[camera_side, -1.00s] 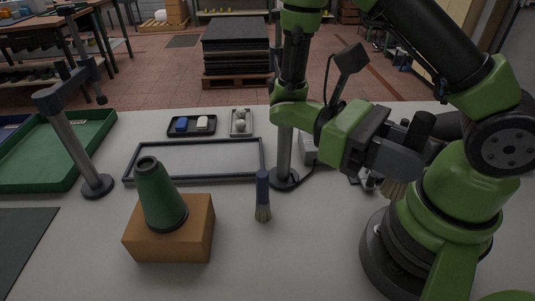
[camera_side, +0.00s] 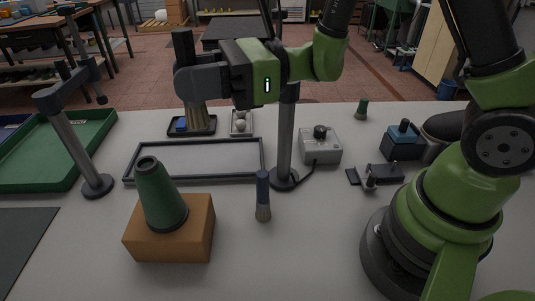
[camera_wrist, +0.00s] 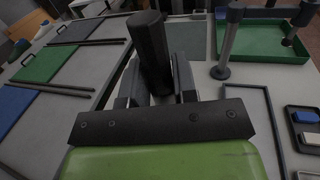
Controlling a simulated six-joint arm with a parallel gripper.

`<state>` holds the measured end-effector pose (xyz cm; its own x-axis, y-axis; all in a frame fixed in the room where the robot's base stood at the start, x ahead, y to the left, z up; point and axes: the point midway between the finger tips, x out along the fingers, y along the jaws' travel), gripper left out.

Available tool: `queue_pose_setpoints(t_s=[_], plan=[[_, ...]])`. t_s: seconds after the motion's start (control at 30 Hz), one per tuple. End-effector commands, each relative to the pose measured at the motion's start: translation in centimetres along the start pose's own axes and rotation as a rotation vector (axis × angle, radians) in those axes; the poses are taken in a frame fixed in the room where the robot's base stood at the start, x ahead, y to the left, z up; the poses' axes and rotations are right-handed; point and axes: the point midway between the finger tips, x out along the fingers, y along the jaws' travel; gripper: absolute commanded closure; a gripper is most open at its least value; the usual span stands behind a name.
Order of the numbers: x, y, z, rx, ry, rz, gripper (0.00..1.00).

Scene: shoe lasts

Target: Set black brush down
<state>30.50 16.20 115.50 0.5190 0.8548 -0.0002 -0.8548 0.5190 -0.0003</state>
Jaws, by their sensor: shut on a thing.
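My gripper (camera_side: 188,82) is shut on the black brush (camera_side: 184,47) and holds it in the air, above the back of the table. The brush is nearly upright, with its black handle up and its pale bristles pointing down. In the side view the bristles overlap the small black tray behind the grey tray, and I cannot tell their exact height. In the wrist view the black brush handle (camera_wrist: 150,45) stands between the fingers of my gripper (camera_wrist: 157,85); its bristles are hidden there.
A green cone (camera_side: 158,195) sits on an orange block (camera_side: 180,245). A rimmed grey tray (camera_side: 195,178) lies flat and empty. Posts (camera_side: 286,140) and (camera_side: 78,150) are obstacles. A green tray (camera_side: 95,130) is at left.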

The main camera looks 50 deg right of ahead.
Motion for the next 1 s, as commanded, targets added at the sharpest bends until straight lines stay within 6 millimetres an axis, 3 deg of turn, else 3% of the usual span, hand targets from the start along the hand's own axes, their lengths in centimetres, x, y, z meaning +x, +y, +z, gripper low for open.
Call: queue_pose_setpoints(t_s=[0.2,0.4,0.6,0.73,1.0], plan=[[-2.7,-7.3,1.3,0.000,-0.001,-0.450,1.00],[-6.8,-12.0,1.8,0.000,0.000,-0.799,1.00],[-9.7,-14.0,1.9,0.001,0.001,-0.990,1.00],[-10.2,-14.3,2.6,-0.003,-0.003,-1.026,1.00],[-10.3,-14.3,7.3,-0.005,-0.010,-1.027,1.00]])
